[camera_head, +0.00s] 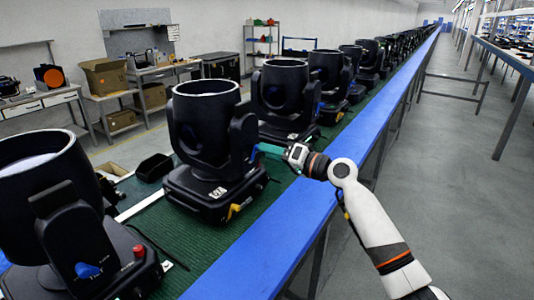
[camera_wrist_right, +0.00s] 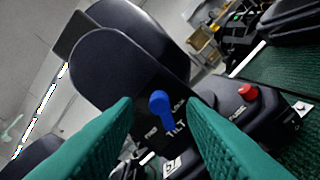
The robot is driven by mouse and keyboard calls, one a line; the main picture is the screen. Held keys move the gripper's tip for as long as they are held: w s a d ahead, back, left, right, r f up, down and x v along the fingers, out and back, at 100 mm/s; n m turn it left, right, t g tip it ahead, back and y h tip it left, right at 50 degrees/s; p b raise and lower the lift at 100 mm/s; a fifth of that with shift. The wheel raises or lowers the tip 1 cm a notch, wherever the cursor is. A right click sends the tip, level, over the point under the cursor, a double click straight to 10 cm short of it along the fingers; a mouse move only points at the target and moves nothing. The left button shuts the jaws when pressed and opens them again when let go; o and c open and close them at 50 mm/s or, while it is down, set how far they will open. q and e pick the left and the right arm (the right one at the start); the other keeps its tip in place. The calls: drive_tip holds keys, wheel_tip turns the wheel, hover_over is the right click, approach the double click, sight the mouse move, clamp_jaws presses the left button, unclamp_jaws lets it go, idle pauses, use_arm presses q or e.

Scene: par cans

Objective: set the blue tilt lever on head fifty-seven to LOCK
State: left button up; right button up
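In the right wrist view a blue tilt lever (camera_wrist_right: 160,104) shows between the two fingers, on a black housing above the word TILT. The fingers are apart, one on each side of the lever, with gaps visible. Part of the lettering beside the lever is hidden. My left gripper is not in view.
A nearer head (camera_head: 45,210) stands at the left, with its own blue lever (camera_head: 88,270). A red knob (camera_wrist_right: 248,92) sits right of the lever in the wrist view. More heads line the bench behind. The blue bench edge (camera_head: 290,225) and aisle floor are clear.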

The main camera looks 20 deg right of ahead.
drive_tip(key=b+v, duration=0.3)
drive_tip(key=v, duration=0.7)
drive_tip(key=shift+s+d, duration=0.2)
drive_tip(key=shift+f, duration=0.1)
